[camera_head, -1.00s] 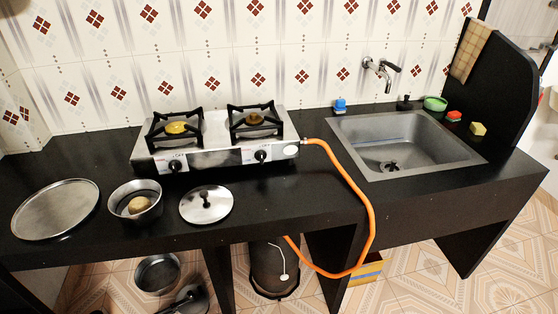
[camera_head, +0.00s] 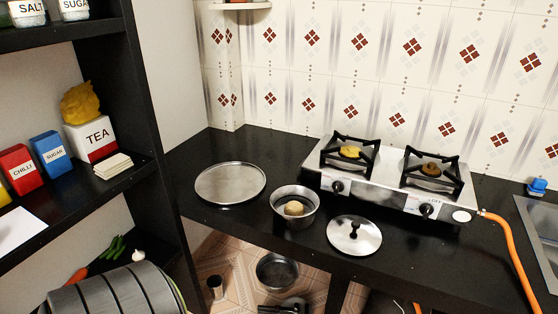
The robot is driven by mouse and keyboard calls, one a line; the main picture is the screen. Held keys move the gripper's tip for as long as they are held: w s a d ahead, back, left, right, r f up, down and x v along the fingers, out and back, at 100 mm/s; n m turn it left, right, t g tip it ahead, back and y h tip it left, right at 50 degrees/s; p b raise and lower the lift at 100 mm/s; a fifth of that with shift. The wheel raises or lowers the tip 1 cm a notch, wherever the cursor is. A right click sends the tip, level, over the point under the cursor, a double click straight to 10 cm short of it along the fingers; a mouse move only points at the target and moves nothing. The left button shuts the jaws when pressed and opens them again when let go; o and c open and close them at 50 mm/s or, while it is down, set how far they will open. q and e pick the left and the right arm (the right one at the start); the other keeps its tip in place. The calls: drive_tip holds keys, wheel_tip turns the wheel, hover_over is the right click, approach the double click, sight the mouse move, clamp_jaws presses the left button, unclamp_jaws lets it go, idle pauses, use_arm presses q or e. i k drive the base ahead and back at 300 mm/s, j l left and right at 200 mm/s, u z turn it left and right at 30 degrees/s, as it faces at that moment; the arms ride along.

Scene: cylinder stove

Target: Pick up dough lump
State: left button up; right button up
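The dough lump (camera_head: 294,208) is a small tan ball. It lies inside a round metal bowl (camera_head: 278,221) on the black counter, near the front edge. A flat round metal plate (camera_head: 230,184) lies to the left of the bowl. A metal lid with a black knob (camera_head: 342,240) lies to its right.
A two-burner stove (camera_head: 385,190) stands behind the bowl, with an orange hose (camera_head: 512,255) at its right. A black shelf (camera_head: 140,185) with boxes and jars rises at the left. A pan (camera_head: 277,272) sits below the counter.

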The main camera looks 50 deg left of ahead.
sight(295, 208)
drive_tip(key=u, duration=1.4)
